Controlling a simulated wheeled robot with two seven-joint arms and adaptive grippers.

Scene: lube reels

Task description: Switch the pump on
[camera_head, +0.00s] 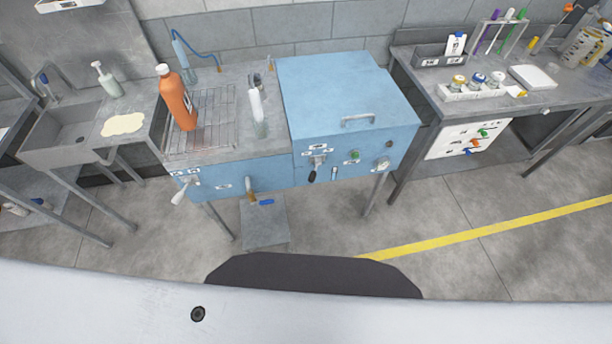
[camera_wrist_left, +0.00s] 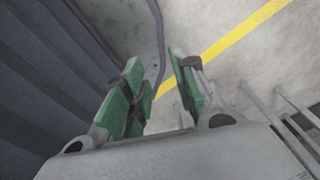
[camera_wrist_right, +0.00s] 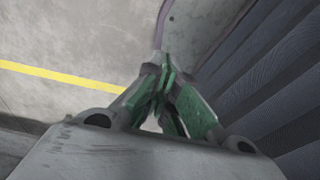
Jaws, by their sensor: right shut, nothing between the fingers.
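A blue machine (camera_head: 345,95) with a hinged-looking lid and a grey handle stands in the middle of the head view. Its front panel carries a black-handled lever (camera_head: 313,170), a green round control (camera_head: 354,156), a small upright switch (camera_head: 334,173) and a dark round part (camera_head: 388,144). The panel labels are too small to read, so I cannot tell which control is the pump's. My left gripper (camera_wrist_left: 160,85) is open and empty over the floor in the left wrist view. My right gripper (camera_wrist_right: 161,75) is shut and empty in the right wrist view. Neither shows in the head view.
A white-handled lever (camera_head: 181,190) sits on the lower blue front. A sink (camera_head: 70,135) is at left, a bench (camera_head: 545,97) at right.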

